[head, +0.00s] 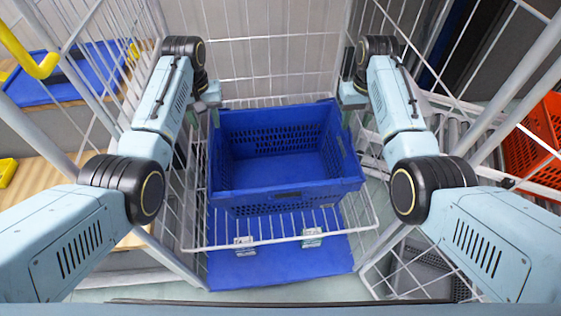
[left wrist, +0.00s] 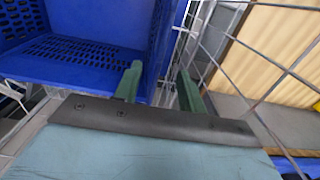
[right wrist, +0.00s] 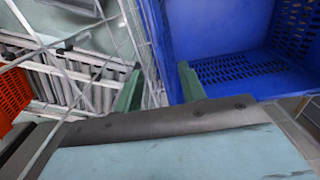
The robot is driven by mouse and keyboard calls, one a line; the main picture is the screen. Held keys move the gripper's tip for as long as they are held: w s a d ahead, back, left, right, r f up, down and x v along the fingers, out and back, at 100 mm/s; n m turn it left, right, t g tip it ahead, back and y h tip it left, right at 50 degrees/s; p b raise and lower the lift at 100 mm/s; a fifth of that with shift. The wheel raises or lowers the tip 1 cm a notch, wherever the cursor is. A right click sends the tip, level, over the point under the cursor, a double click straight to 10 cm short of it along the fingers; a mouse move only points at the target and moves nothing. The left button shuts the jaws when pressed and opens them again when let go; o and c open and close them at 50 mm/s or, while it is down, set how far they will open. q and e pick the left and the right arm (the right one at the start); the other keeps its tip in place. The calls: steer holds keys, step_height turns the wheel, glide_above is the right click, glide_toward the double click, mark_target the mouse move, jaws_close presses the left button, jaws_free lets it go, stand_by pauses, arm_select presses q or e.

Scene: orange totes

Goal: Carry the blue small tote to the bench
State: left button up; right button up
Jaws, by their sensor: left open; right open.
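The blue small tote (head: 282,195) stands empty and upright on a wire shelf of a white wire cart, its open top facing up. My left gripper (head: 211,102) is at the tote's left wall, near the far corner. In the left wrist view, its two green fingers (left wrist: 158,84) are apart, with the tote's blue wall (left wrist: 85,25) beside the left finger. My right gripper (head: 349,104) is at the tote's right wall, near the far corner. In the right wrist view, its green fingers (right wrist: 158,86) are apart, with the tote wall (right wrist: 176,45) at the right finger. Contact cannot be told.
The wire cart (head: 270,45) encloses the tote with mesh at the back and sides. A blue panel (head: 275,262) lies below the shelf. An orange tote (head: 540,140) stands at right, a grey crate (head: 415,272) at lower right. Wooden surfaces and a yellow hook (head: 35,62) are left.

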mark_target(350, 140)
arm_select(q)
step_height(350, 140, down, 10)
steer(key=shift+f, duration=0.1)
arm_select(e)
step_height(350, 140, down, 10)
steer(key=shift+f, duration=0.1)
arm_select(q)
steer(key=shift+c, duration=0.2)
arm_select(e)
steer(key=shift+c, duration=0.2)
arm_select(q)
jaws_close()
arm_select(e)
jaws_close()
